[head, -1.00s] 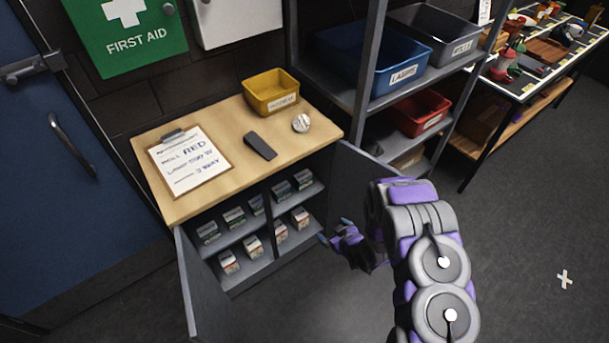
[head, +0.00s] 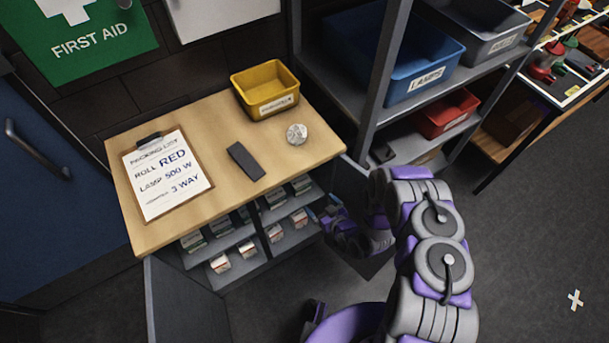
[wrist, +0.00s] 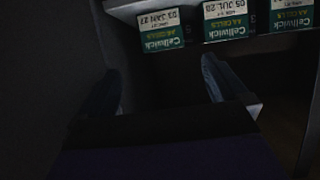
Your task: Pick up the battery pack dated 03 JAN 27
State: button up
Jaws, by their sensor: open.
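In the wrist view, upside down, a green and white Cellwick battery pack dated 03 JAN 27 (wrist: 160,30) stands on a shelf at the top. Beside it are a pack dated 05 JUL 28 (wrist: 228,20) and another pack (wrist: 290,14) whose date I cannot read surely. My gripper (wrist: 160,85) is open and empty, its fingers either side of a dark gap in front of the 03 JAN 27 pack, apart from it. In the head view my gripper (head: 328,212) is at the cabinet's right side, partly hidden by my arm. Dates are too small to read there.
The cabinet (head: 290,243) has two shelves of several packs and open doors, the left door (head: 180,300) and the right door (head: 350,185). On its top are a clipboard (head: 165,175), a dark wedge (head: 245,160), a round tin (head: 297,134) and a yellow bin (head: 265,92).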

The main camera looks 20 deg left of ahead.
aim_at(304, 187)
jog(key=b+x, duration=0.2)
jog(key=x, duration=1)
jog(key=shift+w+a+f, duration=0.15)
jog(key=shift+w, duration=0.1)
jog(key=shift+b+x, duration=1.15)
jog(key=shift+x, duration=1.35)
jog(key=shift+c, duration=0.3)
jog(key=shift+s, duration=0.1)
jog(key=c, duration=0.9)
